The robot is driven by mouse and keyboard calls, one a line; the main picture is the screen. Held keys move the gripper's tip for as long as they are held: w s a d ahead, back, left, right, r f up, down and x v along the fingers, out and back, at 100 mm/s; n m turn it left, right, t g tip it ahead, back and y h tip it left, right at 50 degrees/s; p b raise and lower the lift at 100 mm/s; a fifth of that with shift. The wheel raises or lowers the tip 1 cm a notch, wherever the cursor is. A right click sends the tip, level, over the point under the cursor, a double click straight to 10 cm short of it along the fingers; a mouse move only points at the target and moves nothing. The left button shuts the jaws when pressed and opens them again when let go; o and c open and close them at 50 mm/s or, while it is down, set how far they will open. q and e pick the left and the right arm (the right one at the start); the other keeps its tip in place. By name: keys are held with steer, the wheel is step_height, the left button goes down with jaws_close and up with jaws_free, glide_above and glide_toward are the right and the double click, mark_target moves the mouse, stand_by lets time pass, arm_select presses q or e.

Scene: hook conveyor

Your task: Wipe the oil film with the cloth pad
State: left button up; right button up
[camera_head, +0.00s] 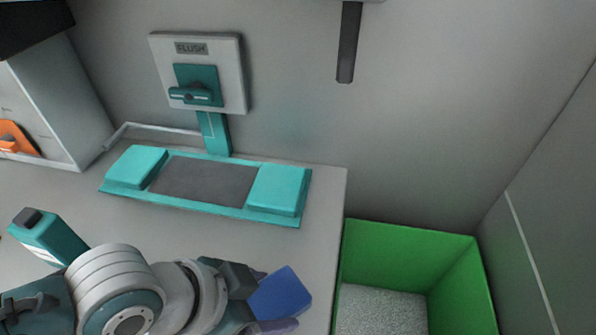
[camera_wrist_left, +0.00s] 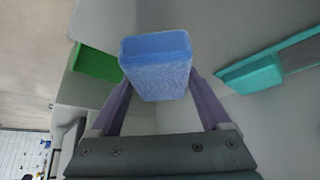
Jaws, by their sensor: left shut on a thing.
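The blue cloth pad (camera_head: 282,293) is at the bottom of the head view, held above the front right of the worktop. In the left wrist view the pad (camera_wrist_left: 156,72) sits between the two purple fingers. My left gripper (camera_head: 262,300) is shut on it. A faint bluish tint (camera_head: 296,134) shows on the grey wall right of the flush panel; I cannot tell whether it is the oil film. No other film stands out. My right gripper is not in view.
A teal fixture with a dark plate (camera_head: 205,181) lies on the worktop (camera_head: 325,200) below the flush panel (camera_head: 238,72). A green bin (camera_head: 410,240) stands to the right. A dark bar (camera_head: 348,45) hangs above. A teal bottle (camera_head: 48,238) is at left.

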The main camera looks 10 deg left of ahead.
arm_select(q)
steer(key=shift+r+p, duration=1.3)
steer(key=shift+r, duration=0.3)
